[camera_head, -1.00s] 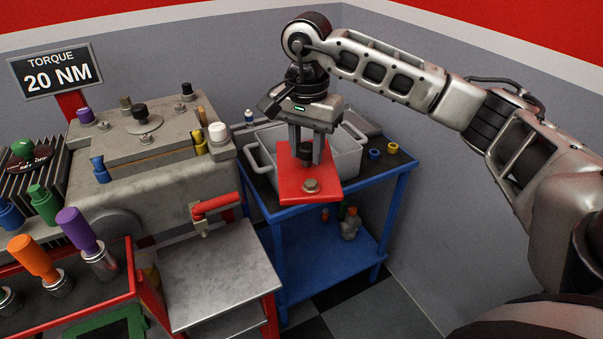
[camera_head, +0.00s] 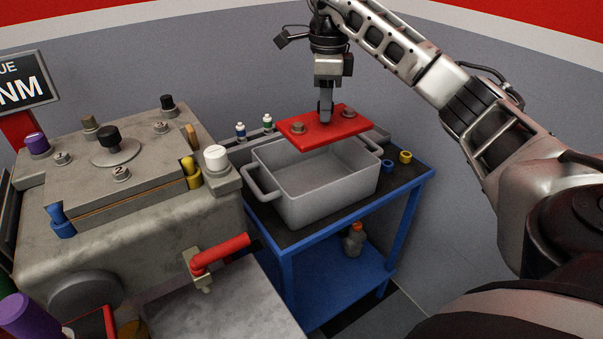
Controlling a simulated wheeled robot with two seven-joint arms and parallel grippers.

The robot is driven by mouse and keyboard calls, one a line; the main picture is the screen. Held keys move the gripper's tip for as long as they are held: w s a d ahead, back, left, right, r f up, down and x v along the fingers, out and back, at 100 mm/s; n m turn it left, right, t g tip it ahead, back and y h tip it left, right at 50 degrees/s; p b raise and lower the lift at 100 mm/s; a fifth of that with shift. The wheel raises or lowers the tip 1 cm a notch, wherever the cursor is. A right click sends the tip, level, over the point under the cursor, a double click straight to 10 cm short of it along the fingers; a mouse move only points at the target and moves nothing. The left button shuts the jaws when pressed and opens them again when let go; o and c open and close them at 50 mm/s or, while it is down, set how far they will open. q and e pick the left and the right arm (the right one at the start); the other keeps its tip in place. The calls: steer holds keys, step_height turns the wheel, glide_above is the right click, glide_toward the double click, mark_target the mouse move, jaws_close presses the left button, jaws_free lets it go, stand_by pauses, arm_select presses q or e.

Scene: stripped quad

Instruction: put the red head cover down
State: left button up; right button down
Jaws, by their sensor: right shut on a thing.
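The red head cover (camera_head: 345,127) is a flat red plate with grey bolts on top. My right gripper (camera_head: 326,118) is shut on it near its middle and holds it roughly level, over the back part of the grey bin (camera_head: 312,185). The cover hides part of the bin's far rim. I cannot tell how high above the rim it hangs. My left gripper is not in view.
The grey bin looks empty and stands on a blue cart (camera_head: 288,252) with a dark top. Small bottles (camera_head: 241,130) stand behind it; blue and yellow rings (camera_head: 405,157) lie at right. A grey engine block (camera_head: 130,235) with a red-handled clamp (camera_head: 218,254) is at left.

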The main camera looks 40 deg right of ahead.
steer(key=shift+f+b, duration=0.65)
steer(key=shift+f, duration=8.15)
steer(key=shift+f, duration=0.15)
steer(key=c, duration=1.1)
jaws_free()
steer(key=shift+s, duration=0.1)
